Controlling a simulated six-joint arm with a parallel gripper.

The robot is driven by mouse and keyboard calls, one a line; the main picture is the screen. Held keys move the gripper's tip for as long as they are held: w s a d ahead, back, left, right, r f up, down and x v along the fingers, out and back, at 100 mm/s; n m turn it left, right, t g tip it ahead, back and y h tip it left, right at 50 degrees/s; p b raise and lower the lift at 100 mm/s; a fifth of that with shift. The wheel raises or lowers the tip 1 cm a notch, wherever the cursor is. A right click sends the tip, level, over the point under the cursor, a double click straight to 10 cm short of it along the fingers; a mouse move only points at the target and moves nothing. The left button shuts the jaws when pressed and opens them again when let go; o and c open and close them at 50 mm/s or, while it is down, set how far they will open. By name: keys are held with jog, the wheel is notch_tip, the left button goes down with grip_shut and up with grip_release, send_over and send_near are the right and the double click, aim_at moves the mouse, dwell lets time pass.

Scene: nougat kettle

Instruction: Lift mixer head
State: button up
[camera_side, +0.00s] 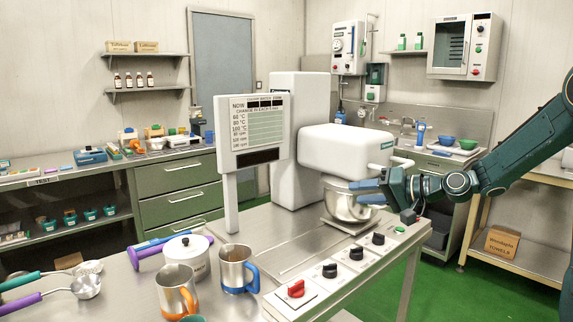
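The mixer head (345,150) is a white rounded block. It sits level and lowered over the steel bowl (340,204), in front of the white mixer column (299,120). A pale handle (401,162) sticks out at the head's right end. My gripper (367,192) comes in from the right, just below the head's right end and in front of the bowl's right side. Its two blue fingers point left and are parted, with no object seen between them. Whether a finger touches the bowl or head cannot be told.
A display board (252,130) stands on a post left of the mixer. Knobs, including a red one (296,289), line the counter's front edge. Two steel mugs (236,268), a white lidded pot (187,254) and ladles (86,286) crowd the counter's left part.

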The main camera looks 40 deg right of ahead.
jog(key=s+d+f+m+t+h, duration=0.1)
jog(key=d+m+h, duration=0.4)
jog(key=d, duration=0.8)
jog(key=s+d+f+m+t+h, duration=0.2)
jog(key=d+m+h, duration=0.4)
jog(key=d+m, duration=0.4)
jog(key=s+d+t, duration=0.1)
jog(key=d, duration=0.2)
jog(key=shift+s+f, duration=0.15)
jog(key=shift+s, duration=0.25)
jog(key=x, duration=1.3)
jog(key=shift+w+d, duration=0.15)
jog(key=shift+w, duration=0.15)
grip_shut()
